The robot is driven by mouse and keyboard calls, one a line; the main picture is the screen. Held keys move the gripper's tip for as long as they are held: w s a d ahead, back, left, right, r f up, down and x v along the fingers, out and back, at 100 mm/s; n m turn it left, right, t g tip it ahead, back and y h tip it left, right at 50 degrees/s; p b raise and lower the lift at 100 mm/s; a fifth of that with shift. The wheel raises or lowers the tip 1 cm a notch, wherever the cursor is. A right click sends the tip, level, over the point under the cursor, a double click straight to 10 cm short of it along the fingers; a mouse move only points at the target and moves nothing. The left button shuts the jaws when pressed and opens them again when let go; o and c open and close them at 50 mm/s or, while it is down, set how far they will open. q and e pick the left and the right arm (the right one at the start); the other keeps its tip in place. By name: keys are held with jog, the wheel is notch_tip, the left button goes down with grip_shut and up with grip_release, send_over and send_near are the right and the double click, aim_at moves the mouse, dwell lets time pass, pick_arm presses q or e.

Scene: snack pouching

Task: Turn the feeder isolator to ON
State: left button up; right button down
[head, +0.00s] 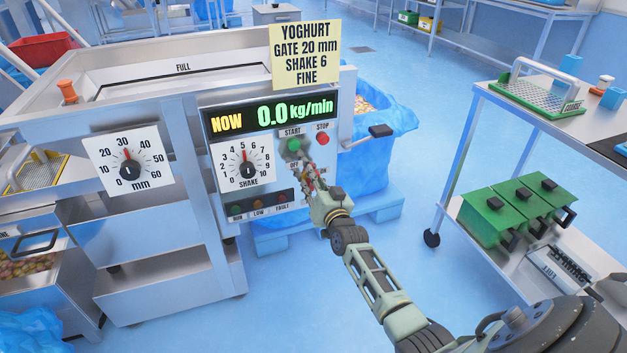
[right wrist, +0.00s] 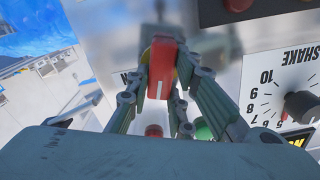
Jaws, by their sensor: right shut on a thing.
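The feeder isolator is a red handle with a white line (right wrist: 160,68), on the feeder's control panel (head: 262,112). My right gripper (head: 312,180) reaches the panel's right side below the START and STOP buttons. In the right wrist view, my right gripper (right wrist: 162,80) is shut on the red handle, with a finger on each side. A small OFF label (head: 294,164) shows left of the gripper in the head view. The gripper hides most of the isolator there, so I cannot tell its position surely. My left gripper is out of view.
The green START button (head: 294,145) and red STOP button (head: 322,138) sit just above. The SHAKE dial (head: 245,170) is to the left. The display (head: 270,115) reads 0.0 kg/min. A trolley (head: 480,100) with green boxes stands right, with clear floor between.

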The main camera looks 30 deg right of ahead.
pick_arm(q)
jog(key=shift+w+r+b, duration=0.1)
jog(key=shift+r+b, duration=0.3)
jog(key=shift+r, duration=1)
pick_arm(e)
jog(key=shift+s+d+f+m, duration=0.1)
jog(key=shift+d+f+m, duration=0.05)
jog(key=shift+m, duration=1.65)
jog(key=shift+d+f+m, duration=0.1)
jog(key=shift+m, duration=1.7)
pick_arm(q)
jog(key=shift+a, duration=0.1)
pick_arm(e)
jog(key=c, duration=1.6)
grip_release()
jog(key=shift+o, duration=0.2)
jog(key=v, duration=1.2)
